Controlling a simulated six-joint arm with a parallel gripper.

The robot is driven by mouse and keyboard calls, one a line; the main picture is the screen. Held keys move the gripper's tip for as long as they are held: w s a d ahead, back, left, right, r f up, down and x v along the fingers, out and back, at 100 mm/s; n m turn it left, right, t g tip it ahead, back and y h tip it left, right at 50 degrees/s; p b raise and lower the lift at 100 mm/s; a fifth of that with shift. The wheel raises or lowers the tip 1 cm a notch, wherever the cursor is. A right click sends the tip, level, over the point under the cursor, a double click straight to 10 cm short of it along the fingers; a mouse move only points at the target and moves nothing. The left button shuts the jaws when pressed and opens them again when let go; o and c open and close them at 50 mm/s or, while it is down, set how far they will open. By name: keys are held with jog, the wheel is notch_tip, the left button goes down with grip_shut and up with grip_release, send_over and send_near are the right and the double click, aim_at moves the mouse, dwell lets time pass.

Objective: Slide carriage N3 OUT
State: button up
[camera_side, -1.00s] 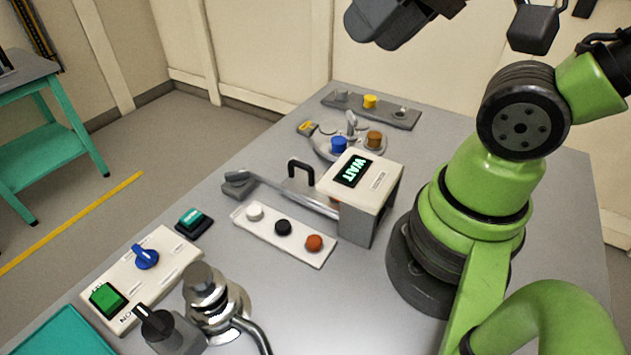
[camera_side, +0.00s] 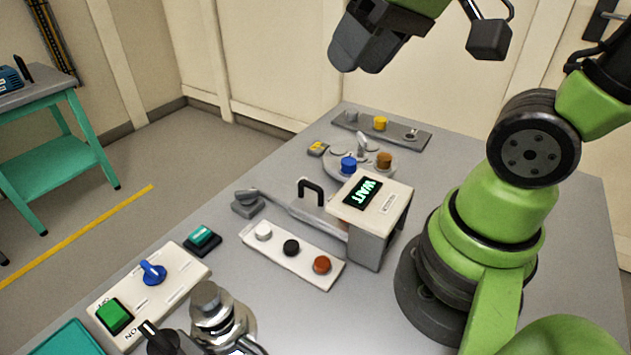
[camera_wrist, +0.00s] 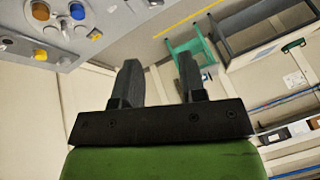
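My gripper (camera_side: 350,55) is high above the far part of the table, well apart from the handle. In the wrist view the two dark fingers of my gripper (camera_wrist: 158,68) are spread with nothing between them. The handle does not show in the wrist view.
A strip with white, black and red-brown knobs (camera_side: 283,268) lies before the box. A round plate with blue and brown knobs (camera_side: 330,165) stands behind it. A switch panel (camera_side: 185,268) and a metal cylinder (camera_side: 210,300) are near the front. The air around the handle is clear.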

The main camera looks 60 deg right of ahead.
jog(key=w+d+f+n+g, duration=0.2)
jog(key=w+d+f+g, duration=0.1)
jog(key=w+f, duration=0.3)
jog(key=w+d+f+n+g, duration=0.1)
jog(key=w+d+f+g, duration=0.25)
jog(key=f, duration=0.55)
jog(key=shift+t+y, duration=0.3)
jog(key=shift+t, duration=0.15)
jog(key=f, duration=0.3)
jog(key=a+f, duration=0.1)
jog(key=f, duration=0.2)
jog(key=a+f, duration=0.1)
jog(key=f, duration=0.2)
grip_shut()
